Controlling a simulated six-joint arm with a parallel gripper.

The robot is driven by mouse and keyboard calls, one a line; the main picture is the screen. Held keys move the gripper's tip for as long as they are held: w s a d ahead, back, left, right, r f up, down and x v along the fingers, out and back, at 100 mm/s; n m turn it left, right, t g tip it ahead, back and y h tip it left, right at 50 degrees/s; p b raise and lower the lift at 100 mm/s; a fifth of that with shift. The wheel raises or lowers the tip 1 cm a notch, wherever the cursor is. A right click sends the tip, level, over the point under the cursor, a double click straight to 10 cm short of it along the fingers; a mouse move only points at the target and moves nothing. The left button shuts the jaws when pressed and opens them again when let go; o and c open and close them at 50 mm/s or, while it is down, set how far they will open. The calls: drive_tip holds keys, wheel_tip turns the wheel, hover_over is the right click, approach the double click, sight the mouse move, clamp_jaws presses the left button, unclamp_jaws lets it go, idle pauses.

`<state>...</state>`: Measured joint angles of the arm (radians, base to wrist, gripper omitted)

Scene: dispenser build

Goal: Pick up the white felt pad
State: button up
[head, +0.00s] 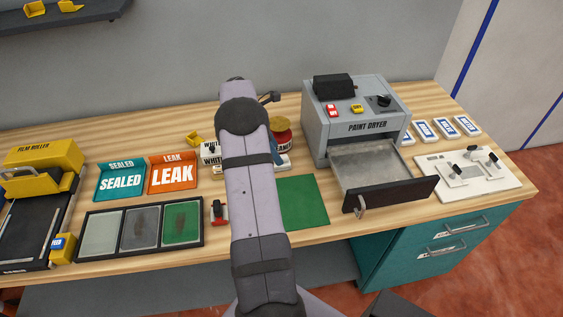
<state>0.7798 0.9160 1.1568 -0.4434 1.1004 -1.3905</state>
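No white felt pad can be made out for certain. The palest candidate is a whitish-grey pad (103,235) in the left compartment of a black three-part tray (142,207) at the front left. The middle compartment holds a grey pad (141,229) and the right one a green pad (182,223). White pieces with partly covered "WHIT" lettering (209,160) stand behind the tray's right end, beside my arm. My arm crosses the middle of the head view and hides part of the bench; my gripper's fingers are not visible.
A paint dryer (358,114) stands at the right with its drawer (383,166) pulled out. A green mat (304,203) lies right of my arm. SEALED (119,180) and LEAK (173,174) stands are behind the tray. A film roller (42,168) is far left; a white clamp plate (461,176) is far right.

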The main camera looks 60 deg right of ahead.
sight(282, 156)
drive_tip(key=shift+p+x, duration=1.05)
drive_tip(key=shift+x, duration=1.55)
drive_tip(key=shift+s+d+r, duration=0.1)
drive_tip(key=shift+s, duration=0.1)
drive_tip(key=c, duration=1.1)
